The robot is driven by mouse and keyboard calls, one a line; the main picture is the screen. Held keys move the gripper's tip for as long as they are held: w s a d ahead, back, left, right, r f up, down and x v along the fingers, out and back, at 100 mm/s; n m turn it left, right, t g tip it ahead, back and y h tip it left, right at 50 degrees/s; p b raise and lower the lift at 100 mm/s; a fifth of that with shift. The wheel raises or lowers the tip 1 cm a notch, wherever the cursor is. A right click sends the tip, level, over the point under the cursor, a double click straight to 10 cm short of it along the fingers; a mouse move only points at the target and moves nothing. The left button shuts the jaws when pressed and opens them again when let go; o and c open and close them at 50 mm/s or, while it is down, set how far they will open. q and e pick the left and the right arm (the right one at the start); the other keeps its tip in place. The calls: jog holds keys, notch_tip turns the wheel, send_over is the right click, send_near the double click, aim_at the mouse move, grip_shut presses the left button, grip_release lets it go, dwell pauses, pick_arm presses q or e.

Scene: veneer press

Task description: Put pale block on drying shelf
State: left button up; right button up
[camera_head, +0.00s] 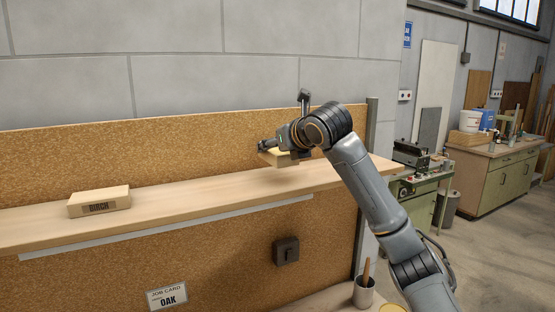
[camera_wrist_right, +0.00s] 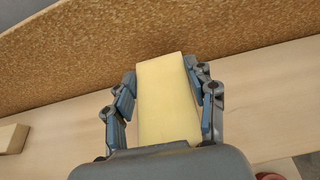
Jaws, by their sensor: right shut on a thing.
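The pale block (camera_head: 278,158) is held in my right gripper (camera_head: 284,150), at the right part of the drying shelf (camera_head: 210,200). In the right wrist view the pale block (camera_wrist_right: 166,100) lies lengthwise between the two fingers of my right gripper (camera_wrist_right: 166,95), which are shut on its sides. The block is over or at the light wooden shelf board; I cannot tell whether its underside touches it. Part of the block is hidden by the gripper in the head view. My left gripper is not in view.
A block labelled BIRCH (camera_head: 99,201) lies on the shelf's left part; a block also shows at the left edge of the right wrist view (camera_wrist_right: 12,138). A cork-coloured back panel (camera_head: 130,150) stands behind. A job card reading OAK (camera_head: 167,297) is below. The shelf's middle is clear.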

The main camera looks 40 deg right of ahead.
aim_at(278, 176)
jog(key=shift+w+d+f, duration=0.15)
jog(key=shift+d+f, duration=0.2)
jog(key=shift+f, duration=0.05)
jog(key=shift+w+d+f+p, duration=0.2)
jog(key=shift+f+p, duration=0.1)
jog(key=shift+f, duration=0.5)
jog(key=shift+s+f+p, duration=0.1)
jog(key=shift+f+p, duration=0.25)
jog(key=shift+f, duration=0.7)
jog(key=o, duration=1.6)
jog(key=shift+f, duration=0.1)
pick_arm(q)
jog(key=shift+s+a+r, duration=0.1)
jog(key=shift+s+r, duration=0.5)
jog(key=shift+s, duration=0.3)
